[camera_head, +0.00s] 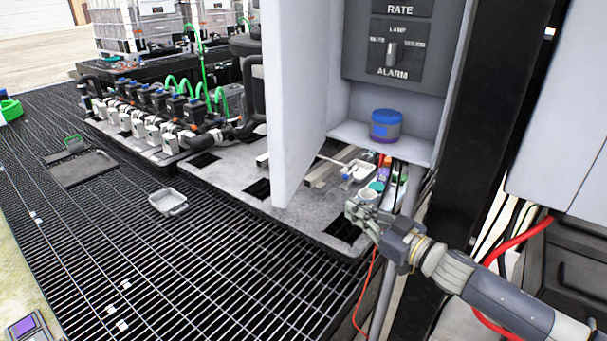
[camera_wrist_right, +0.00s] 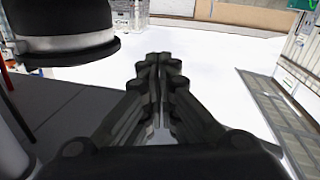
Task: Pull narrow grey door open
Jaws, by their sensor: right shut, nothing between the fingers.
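The narrow grey door (camera_head: 297,100) stands open in the head view. It juts out from the left side of a grey cabinet (camera_head: 345,95), and the cabinet's inside is exposed. My right gripper (camera_head: 362,215) is below and right of the door's lower end, apart from it in the picture. Its fingers are shut and empty; they also show closed together in the right wrist view (camera_wrist_right: 160,75). A bright pale surface lies beyond the fingers there; I cannot tell what it is. My left gripper is not in view.
A blue-lidded jar (camera_head: 386,125) stands on the cabinet shelf under an alarm panel (camera_head: 395,50). Small containers (camera_head: 365,170) crowd below the shelf, near my right gripper. A black post (camera_head: 480,130) stands right of the cabinet. Grating (camera_head: 220,260) lies open at left, with a small tray (camera_head: 168,201).

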